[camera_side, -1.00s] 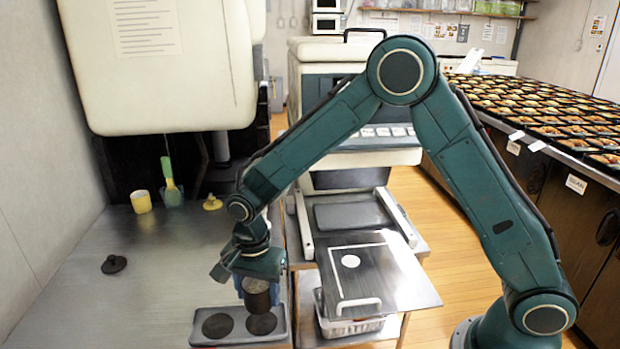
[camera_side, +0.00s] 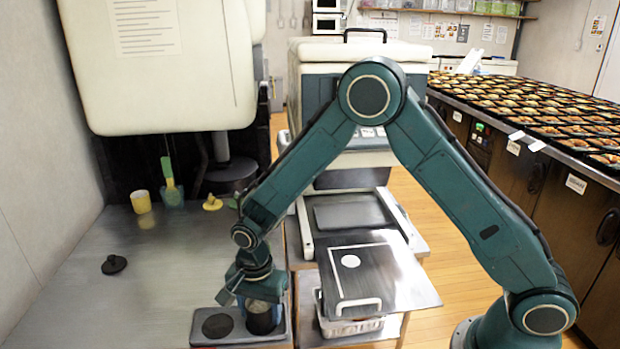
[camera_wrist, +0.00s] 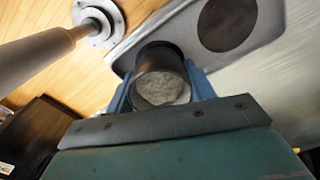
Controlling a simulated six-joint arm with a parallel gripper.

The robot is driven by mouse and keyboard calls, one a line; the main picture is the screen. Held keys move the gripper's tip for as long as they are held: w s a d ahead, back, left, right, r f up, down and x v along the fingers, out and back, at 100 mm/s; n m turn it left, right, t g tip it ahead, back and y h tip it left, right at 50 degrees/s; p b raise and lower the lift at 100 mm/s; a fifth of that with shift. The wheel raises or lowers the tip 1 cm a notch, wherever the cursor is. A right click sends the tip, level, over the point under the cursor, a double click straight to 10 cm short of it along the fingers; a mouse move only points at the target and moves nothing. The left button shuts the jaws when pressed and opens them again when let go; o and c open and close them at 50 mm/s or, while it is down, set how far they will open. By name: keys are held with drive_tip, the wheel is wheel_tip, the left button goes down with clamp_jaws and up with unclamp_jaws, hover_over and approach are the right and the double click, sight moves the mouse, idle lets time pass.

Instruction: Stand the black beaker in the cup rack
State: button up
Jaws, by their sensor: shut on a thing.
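The black beaker (camera_side: 261,322) is upright at the right well of the grey cup rack (camera_side: 233,341). Its base covers that well; I cannot tell whether it bears fully on the bottom. My gripper (camera_side: 256,300) is shut on the beaker from above. In the wrist view the beaker (camera_wrist: 161,58) sits between the blue fingers of my gripper (camera_wrist: 162,90), and its inside looks pale and grainy. The rack (camera_wrist: 188,16) lies beyond it, with the other round well (camera_wrist: 228,22) empty. The left well is also empty in the side view.
A dark lid-like disc (camera_side: 114,265) lies on the steel counter to the left. A yellow cup (camera_side: 140,201), a green scoop (camera_side: 171,185) and a small yellow item (camera_side: 212,202) stand at the back. A metal board (camera_side: 372,278) is right of the rack. The counter's middle is clear.

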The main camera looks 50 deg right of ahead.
drive_tip(key=shift+f, duration=0.15)
drive_tip(key=o, duration=1)
drive_tip(key=shift+o, duration=0.2)
wheel_tip(320, 180, up, 12)
drive_tip(key=shift+r, duration=0.2)
idle(0.4)
